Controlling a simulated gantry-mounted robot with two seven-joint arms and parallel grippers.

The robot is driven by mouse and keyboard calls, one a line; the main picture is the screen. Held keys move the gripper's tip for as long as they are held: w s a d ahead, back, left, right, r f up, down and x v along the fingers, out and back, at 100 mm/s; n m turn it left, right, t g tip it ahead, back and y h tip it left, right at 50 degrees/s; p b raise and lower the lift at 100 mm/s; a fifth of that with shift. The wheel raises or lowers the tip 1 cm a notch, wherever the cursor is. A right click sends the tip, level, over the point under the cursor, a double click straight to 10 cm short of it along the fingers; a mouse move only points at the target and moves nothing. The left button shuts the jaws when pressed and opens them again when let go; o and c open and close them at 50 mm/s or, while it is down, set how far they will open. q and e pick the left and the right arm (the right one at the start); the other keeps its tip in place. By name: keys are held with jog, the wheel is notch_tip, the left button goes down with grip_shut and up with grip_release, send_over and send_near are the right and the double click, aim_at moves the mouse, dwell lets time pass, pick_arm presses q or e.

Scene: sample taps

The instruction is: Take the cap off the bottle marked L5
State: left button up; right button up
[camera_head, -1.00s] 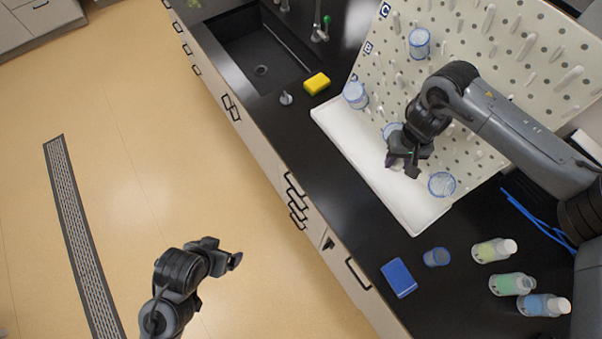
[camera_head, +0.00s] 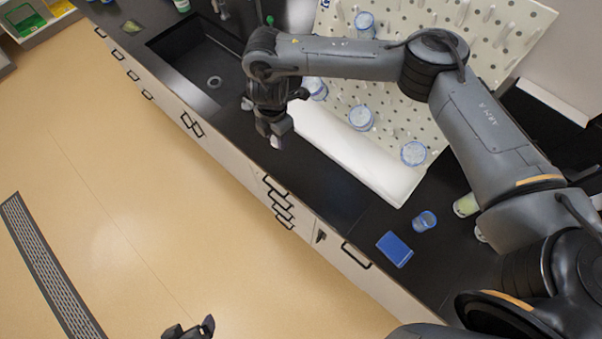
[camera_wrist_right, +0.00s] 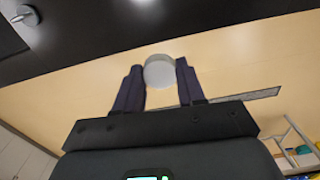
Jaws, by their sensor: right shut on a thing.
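My right gripper (camera_head: 275,130) is shut on a small whitish round piece (camera_head: 277,143), above the counter's front edge near the sink. The right wrist view shows this piece (camera_wrist_right: 159,72) between both fingertips, looking like a cap; no marking reads on it. A bottle with pale yellow-green contents (camera_head: 466,205) stands at the right, partly behind my right arm. Part of another bottle (camera_head: 481,236) shows below it. I cannot read L5 on either, and any further bottles there are hidden. My left gripper (camera_head: 190,328) is low over the floor at the bottom edge, its jaw opening unclear.
A pegboard (camera_head: 480,50) with several blue-rimmed beakers stands behind a white tray (camera_head: 345,150). A blue box (camera_head: 395,249) and a small blue beaker (camera_head: 424,221) are on the black counter. The sink (camera_head: 190,60) is at the left. The counter in front of the tray is clear.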

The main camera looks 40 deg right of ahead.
jog(key=n, duration=0.3)
jog(key=s+n, duration=0.1)
jog(key=shift+d+f+n, duration=0.1)
jog(key=shift+f+n, duration=0.2)
jog(key=s+d+f+n+p, duration=0.2)
jog(key=s+d+f+n, duration=0.1)
jog(key=s+d+n, duration=0.2)
jog(key=s+d+f+n+p, duration=0.2)
jog(key=s+d+f+n, duration=0.2)
jog(key=s+n, duration=0.6)
jog(key=shift+d+p, duration=0.35)
jog(key=shift+d, duration=0.5)
jog(key=shift+s+d+f, duration=0.1)
jog(key=shift+s+d, duration=0.25)
jog(key=shift+d, duration=0.15)
send_over(310, 174)
notch_tip(310, 174, down, 7)
jog(key=shift+a, duration=0.1)
jog(key=shift+f, duration=2)
